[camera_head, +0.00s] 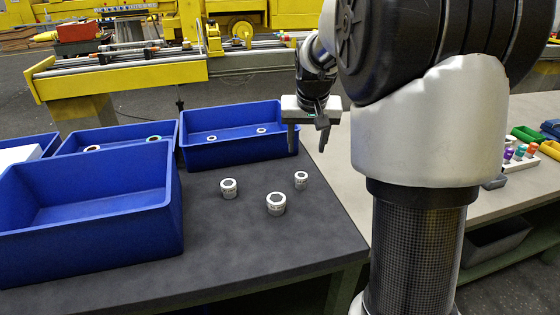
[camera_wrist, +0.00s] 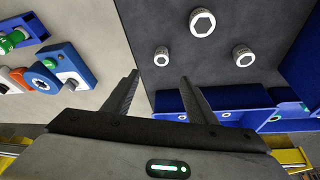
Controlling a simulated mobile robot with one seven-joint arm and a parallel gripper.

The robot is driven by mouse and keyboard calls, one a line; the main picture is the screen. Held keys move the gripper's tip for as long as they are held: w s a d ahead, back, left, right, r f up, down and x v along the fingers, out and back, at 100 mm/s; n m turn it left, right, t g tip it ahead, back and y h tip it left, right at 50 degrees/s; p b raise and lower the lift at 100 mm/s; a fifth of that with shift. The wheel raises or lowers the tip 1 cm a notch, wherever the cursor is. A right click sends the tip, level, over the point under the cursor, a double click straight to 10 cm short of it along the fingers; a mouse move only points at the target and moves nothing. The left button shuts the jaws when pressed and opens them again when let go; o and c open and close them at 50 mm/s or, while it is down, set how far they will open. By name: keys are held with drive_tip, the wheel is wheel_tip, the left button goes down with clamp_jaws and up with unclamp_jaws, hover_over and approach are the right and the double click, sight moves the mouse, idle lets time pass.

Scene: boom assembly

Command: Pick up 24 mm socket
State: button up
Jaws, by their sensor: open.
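Three silver-white sockets stand upright on the dark mat. The largest socket (camera_head: 276,204) is nearest the front; it also shows in the wrist view (camera_wrist: 202,22). A mid-sized socket (camera_head: 229,189) is to its left in the head view and also shows in the wrist view (camera_wrist: 243,56). The smallest socket (camera_head: 301,180) is at the right, and the wrist view shows it too (camera_wrist: 162,56). Size markings are too small to read, so I cannot tell which is 24 mm. My gripper (camera_head: 308,147) is open and empty, pointing down above the table, apart from the sockets.
A blue bin (camera_head: 232,154) with two rings stands behind the sockets. Another blue bin (camera_head: 120,130) with two rings and a large blue bin (camera_head: 85,235) are at the left. Coloured parts (camera_head: 520,152) lie on the grey bench at the right. The mat's front is clear.

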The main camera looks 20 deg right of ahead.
drive_tip(key=b, duration=0.3)
hover_over(301, 176)
drive_tip(key=s, duration=0.3)
drive_tip(key=f, duration=1)
drive_tip(key=shift+w+f, duration=0.15)
drive_tip(key=shift+w, duration=0.1)
drive_tip(key=shift+w+a+b+x, duration=0.15)
drive_tip(key=shift+b+x, duration=0.2)
drive_tip(key=shift+x, duration=1.2)
drive_tip(key=shift+w+a+b+x, duration=0.15)
drive_tip(key=shift+b+x, duration=0.2)
drive_tip(key=shift+x, duration=1.2)
drive_tip(key=shift+d, duration=0.1)
drive_tip(key=c, duration=1.2)
